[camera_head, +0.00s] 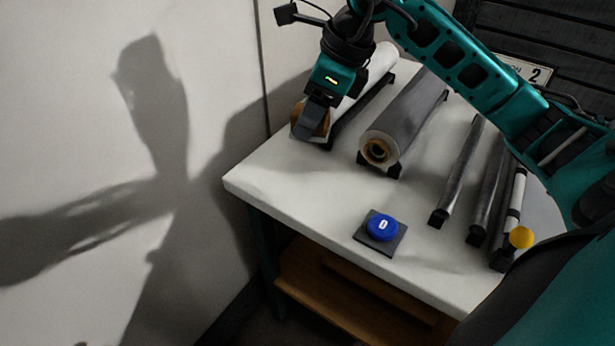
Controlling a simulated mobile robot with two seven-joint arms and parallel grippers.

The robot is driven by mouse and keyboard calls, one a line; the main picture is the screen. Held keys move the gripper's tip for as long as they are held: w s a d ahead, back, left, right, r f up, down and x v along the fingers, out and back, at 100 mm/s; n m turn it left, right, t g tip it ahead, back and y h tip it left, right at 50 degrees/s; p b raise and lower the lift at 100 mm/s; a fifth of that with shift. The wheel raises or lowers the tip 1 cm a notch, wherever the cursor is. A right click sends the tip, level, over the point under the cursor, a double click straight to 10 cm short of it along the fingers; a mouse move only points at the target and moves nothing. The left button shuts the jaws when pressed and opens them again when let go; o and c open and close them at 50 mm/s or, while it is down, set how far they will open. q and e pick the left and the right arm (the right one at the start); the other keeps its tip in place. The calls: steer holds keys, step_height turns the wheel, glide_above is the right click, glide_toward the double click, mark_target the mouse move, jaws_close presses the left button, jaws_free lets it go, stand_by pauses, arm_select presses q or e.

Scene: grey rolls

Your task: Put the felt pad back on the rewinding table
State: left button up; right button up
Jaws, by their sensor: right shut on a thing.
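The white rewinding table (310,190) fills the middle of the view. My right gripper (314,108) reaches down over its far left part, in front of the brown end of the white roll (369,71). It is shut on a small dark grey piece, seemingly the felt pad (310,125); fingers and pad are hard to tell apart. The piece hides part of the roll's brown end. I cannot tell whether it touches the roll or the table. My left gripper is out of view.
A grey roll (400,115) with a brown core lies on black supports. A blue round piece marked 0 (382,227) sits on a dark square base (375,245). Dark bars (460,170) and a yellow knob (521,237) are at right. The table's front left is clear; a wall (200,60) stands left.

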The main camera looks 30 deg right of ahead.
steer(key=b, duration=0.1)
glide_above(302, 187)
steer(key=s+d, duration=0.1)
step_height(302, 187, down, 8)
steer(key=shift+r, duration=0.1)
steer(key=shift+f+b, duration=0.5)
steer(key=shift+f, duration=1.9)
steer(key=shift+f, duration=0.25)
steer(key=o, duration=1)
steer(key=shift+r, duration=0.1)
steer(key=shift+d+r, duration=0.15)
steer(key=shift+r, duration=0.35)
steer(key=p+v, duration=0.1)
steer(key=v, duration=1)
steer(key=shift+s+r+p, duration=0.1)
steer(key=shift+s+p, duration=0.05)
steer(key=shift+p, duration=0.15)
